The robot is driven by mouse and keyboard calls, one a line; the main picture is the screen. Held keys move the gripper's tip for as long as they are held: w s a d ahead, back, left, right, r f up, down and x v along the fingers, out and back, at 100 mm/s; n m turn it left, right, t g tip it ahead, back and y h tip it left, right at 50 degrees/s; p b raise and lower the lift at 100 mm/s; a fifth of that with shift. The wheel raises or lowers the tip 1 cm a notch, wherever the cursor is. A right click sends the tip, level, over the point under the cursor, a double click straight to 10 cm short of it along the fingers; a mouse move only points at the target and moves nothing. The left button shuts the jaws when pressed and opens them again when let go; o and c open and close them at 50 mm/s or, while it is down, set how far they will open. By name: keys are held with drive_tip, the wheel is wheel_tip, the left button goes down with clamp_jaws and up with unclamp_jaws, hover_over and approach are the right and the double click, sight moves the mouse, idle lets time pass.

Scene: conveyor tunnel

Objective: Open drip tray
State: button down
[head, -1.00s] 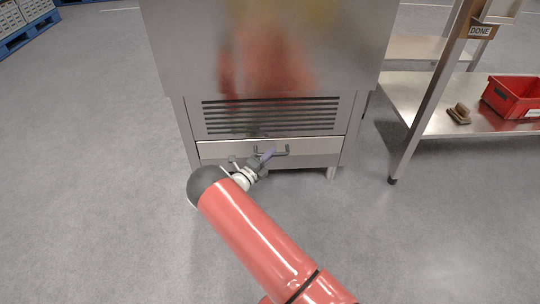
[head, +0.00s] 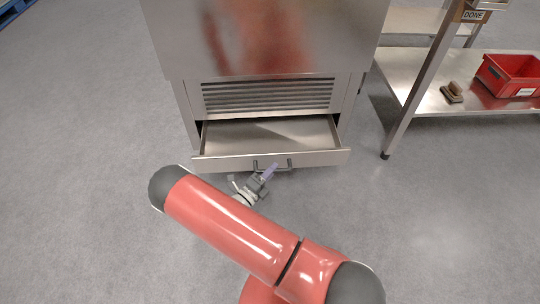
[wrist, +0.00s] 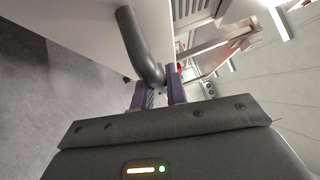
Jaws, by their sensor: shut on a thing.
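The drip tray (head: 225,163) is a shallow metal drawer low in the front of the steel machine (head: 265,40). It stands pulled out, and its bare inside shows below the louvred grille. A dark bar handle (head: 288,162) runs across its front; it also shows large in the wrist view (wrist: 137,45). My gripper (head: 268,173) is at the handle, with its purple fingers shut on it. In the wrist view the fingers (wrist: 160,92) meet the handle's lower end. My arm hides part of the floor in front.
A steel table (head: 425,95) stands to the right, with a red bin (head: 508,75) and a brush-like block (head: 452,92) on its lower shelf. Its leg (head: 395,135) is close to the tray's right side. The floor on the left is clear.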

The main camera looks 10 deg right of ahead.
drive_tip(key=shift+s+a, duration=0.1)
drive_tip(key=shift+s, duration=0.6)
drive_tip(key=c, duration=1.4)
unclamp_jaws()
drive_tip(key=shift+a, duration=0.1)
drive_tip(key=v, duration=0.7)
drive_tip(key=shift+s+a, duration=0.2)
drive_tip(key=shift+a, duration=0.1)
